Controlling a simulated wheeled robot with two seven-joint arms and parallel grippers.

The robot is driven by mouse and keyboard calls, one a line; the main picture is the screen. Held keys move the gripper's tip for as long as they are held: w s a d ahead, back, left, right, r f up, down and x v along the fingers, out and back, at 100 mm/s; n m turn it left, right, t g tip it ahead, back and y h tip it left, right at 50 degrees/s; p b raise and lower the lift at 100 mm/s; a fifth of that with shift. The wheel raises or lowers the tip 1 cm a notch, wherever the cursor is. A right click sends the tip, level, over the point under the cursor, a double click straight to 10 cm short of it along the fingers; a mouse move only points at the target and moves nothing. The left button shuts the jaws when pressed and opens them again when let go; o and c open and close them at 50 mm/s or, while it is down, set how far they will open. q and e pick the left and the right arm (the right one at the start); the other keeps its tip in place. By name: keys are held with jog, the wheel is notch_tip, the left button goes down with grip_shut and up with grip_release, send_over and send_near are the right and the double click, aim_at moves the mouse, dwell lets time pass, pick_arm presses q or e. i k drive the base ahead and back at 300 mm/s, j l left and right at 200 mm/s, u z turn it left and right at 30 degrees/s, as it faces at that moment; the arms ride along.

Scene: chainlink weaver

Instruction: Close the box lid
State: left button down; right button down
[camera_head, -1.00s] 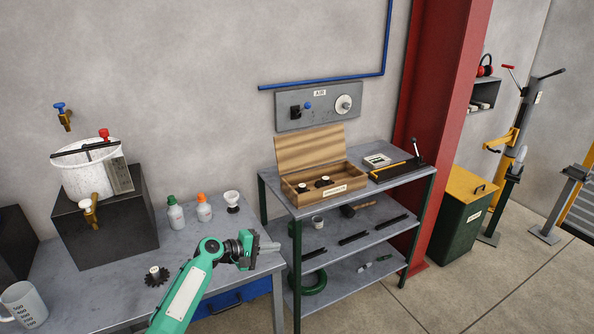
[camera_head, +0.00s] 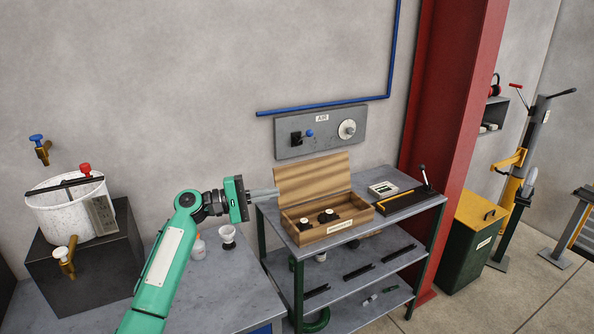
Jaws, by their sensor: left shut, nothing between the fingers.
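The wooden box (camera_head: 335,238) sits on the top shelf of a metal rack, with a small label on its front. Its lid (camera_head: 312,184) stands open, tilted up at the back. Two dark round parts with pale tops (camera_head: 316,220) lie inside the box. My left gripper (camera_head: 272,191) is shut and empty, pointing right. Its fingertips are at the left edge of the lid; I cannot tell whether they touch it or are in front of or behind it. My right gripper is out of view.
The metal rack (camera_head: 263,207) also bears a black and yellow tool (camera_head: 405,201) right of the box. A red column (camera_head: 440,120) rises to the right. On the bench at left stand a white pot (camera_head: 66,208) and a small white funnel (camera_head: 228,236).

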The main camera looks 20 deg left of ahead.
aim_at(298, 183)
jog(key=i+j, duration=0.3)
jog(key=i, duration=0.2)
jog(key=i+j, duration=0.25)
jog(key=i, duration=0.2)
jog(key=i+j, duration=0.3)
jog(key=i, duration=0.2)
